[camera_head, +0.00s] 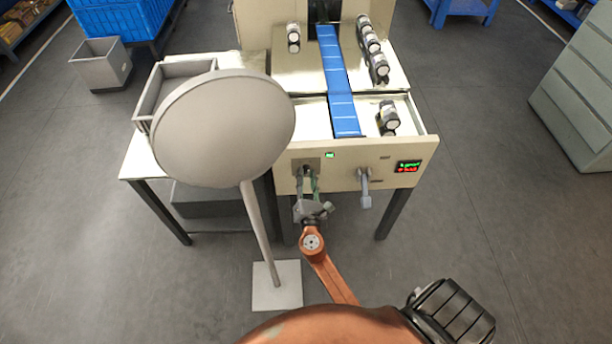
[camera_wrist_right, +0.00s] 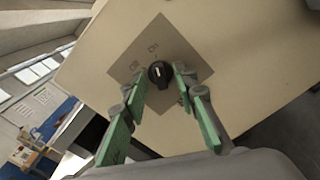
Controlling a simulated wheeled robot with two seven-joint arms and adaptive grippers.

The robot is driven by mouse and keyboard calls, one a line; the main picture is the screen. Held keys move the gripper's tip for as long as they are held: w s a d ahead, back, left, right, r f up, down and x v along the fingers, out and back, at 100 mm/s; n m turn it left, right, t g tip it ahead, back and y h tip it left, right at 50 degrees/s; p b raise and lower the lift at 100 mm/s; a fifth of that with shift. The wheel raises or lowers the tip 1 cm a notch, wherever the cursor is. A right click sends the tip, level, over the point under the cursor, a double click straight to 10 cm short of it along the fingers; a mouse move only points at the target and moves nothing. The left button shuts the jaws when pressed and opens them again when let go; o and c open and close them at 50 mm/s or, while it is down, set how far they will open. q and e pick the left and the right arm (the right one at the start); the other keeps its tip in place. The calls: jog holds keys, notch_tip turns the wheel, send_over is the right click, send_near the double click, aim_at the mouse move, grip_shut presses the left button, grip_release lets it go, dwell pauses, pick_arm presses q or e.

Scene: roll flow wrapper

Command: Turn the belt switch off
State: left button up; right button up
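The switch is a round black knob (camera_wrist_right: 159,73) with a light pointer mark, on a grey square plate (camera_wrist_right: 150,47) fixed to a cream machine panel. In the head view the plate (camera_head: 299,162) is on the left of the machine's front, and the knob is mostly covered by my right gripper. My right gripper (camera_head: 309,180) has green fingers and reaches up to the plate. In the right wrist view its fingers (camera_wrist_right: 160,83) stand apart on either side of the knob, with small gaps that suggest no firm contact. My left gripper is not in view.
A grey lever (camera_head: 365,188), a lit green indicator (camera_head: 329,155) and a red-green display (camera_head: 408,166) are on the same panel. A blue belt (camera_head: 338,85) runs above. A large round disc (camera_head: 222,128) on a pole stands close to the left of my right arm.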

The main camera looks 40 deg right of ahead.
jog(key=shift+w, duration=0.15)
jog(key=shift+c, duration=0.3)
grip_shut()
